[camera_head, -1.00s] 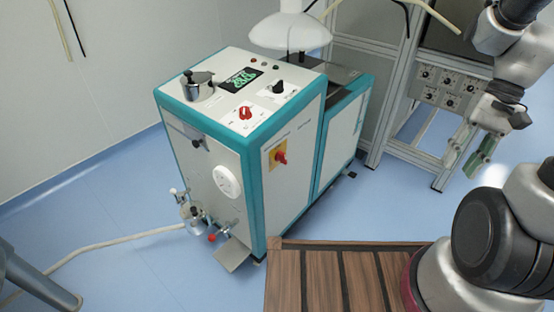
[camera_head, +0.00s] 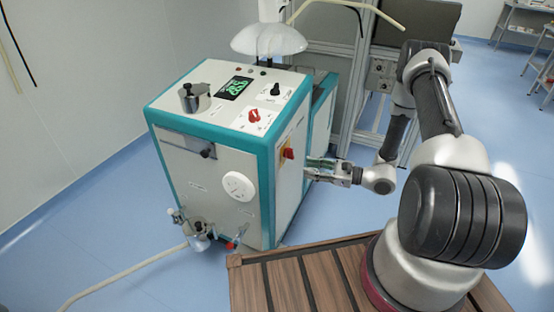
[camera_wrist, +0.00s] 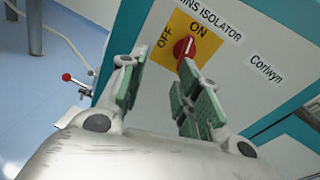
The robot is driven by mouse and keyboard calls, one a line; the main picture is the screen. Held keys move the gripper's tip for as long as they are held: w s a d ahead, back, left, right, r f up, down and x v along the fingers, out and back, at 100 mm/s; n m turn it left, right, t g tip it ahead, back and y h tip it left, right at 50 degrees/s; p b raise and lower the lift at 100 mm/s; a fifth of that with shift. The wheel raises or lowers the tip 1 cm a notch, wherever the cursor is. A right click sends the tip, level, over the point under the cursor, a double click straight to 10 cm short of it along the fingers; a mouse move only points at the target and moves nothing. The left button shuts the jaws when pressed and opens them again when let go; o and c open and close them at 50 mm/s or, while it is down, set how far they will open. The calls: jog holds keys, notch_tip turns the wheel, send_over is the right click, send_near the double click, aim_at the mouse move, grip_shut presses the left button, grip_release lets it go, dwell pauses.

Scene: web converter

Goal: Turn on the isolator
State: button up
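The isolator is a red rotary knob (camera_wrist: 184,48) on a yellow plate (camera_wrist: 177,33) marked ON and OFF, under a "MAINS ISOLATOR" label. The knob (camera_head: 289,153) is on the machine's right side panel in the head view. I cannot tell for sure which mark it points to. My gripper (camera_wrist: 160,62) is open, with green-padded fingers facing the panel. The knob is just beyond the right fingertip, and nothing is between the fingers. In the head view my gripper (camera_head: 312,170) is beside the panel, just right of the knob; contact is unclear.
The machine (camera_head: 210,150) has a red knob (camera_head: 254,115) and a black knob (camera_head: 275,89) on top, and a lit display (camera_head: 236,88). A slatted wooden surface (camera_head: 290,280) is in front. A metal frame (camera_head: 350,110) stands behind.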

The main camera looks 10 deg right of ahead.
aim_at(293, 154)
jog(key=w+a, duration=0.2)
jog(key=w+a+r+t, duration=0.1)
jog(key=w+a, duration=0.1)
jog(key=w+a+t, duration=0.1)
jog(key=w+a, duration=0.1)
jog(key=w, duration=0.1)
jog(key=shift+w+r, duration=0.1)
jog(key=shift+r, duration=0.25)
jog(key=shift+m, duration=0.3)
grip_shut()
